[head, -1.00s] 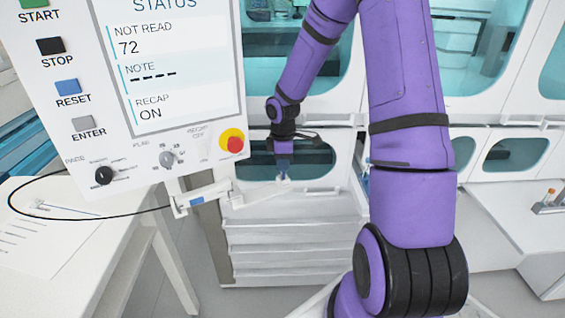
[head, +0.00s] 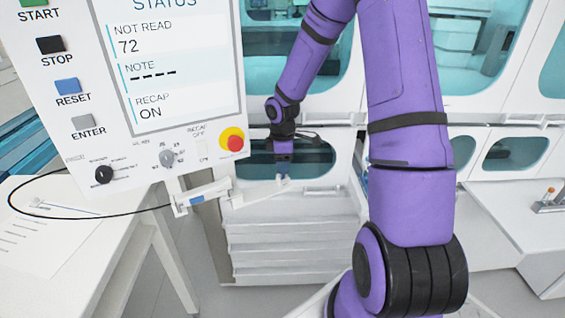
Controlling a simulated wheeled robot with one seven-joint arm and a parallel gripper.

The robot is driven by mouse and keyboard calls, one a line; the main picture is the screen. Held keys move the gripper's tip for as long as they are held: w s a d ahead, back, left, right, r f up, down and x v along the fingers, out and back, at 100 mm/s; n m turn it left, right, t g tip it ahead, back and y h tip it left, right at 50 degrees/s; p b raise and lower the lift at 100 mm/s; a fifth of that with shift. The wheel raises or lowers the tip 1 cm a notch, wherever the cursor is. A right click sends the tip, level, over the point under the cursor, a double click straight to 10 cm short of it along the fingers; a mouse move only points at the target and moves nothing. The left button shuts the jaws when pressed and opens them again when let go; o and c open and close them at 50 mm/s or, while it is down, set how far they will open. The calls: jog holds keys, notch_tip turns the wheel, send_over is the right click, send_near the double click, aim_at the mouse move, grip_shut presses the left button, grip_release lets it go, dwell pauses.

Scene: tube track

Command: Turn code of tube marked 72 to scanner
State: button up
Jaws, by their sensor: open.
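A control panel (head: 170,150) at the upper left shows "NOT READ 72", a dashed "NOTE" line and "RECAP ON" on its screen (head: 178,70). My gripper (head: 284,179) is small and far off in the centre, at the end of my purple arm, pointing down. It is open, by the white bar under the panel as seen from here. Whether a tube is between or near its fingers is too small to tell. No tube marked 72, code or scanner can be made out.
A small rack (head: 548,203) with an orange-capped tube stands on a white bench at the right edge; its mark is unreadable. A white table (head: 60,270) with paper and a black cable is at lower left. White cabinets with teal windows (head: 500,152) line the back.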

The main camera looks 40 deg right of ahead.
notch_tip(320, 180, up, 11)
jog(key=shift+f, duration=0.1)
dwell(0.4)
dwell(0.4)
jog(key=s+a+r+m+t+h, duration=0.1)
jog(key=s+a+r+m, duration=0.25)
jog(key=s+r, duration=0.3)
jog(key=s+a+r+m+t+h, duration=0.1)
jog(key=s+a+r+m, duration=0.2)
jog(key=s+a+r, duration=0.35)
jog(key=s+a+r+m+t+y, duration=0.2)
jog(key=s+r+m, duration=0.3)
jog(key=s, duration=0.8)
notch_tip(320, 180, up, 2)
jog(key=shift+s+a+r+t, duration=0.1)
jog(key=shift+s+a+t, duration=0.15)
jog(key=shift+a+t, duration=0.3)
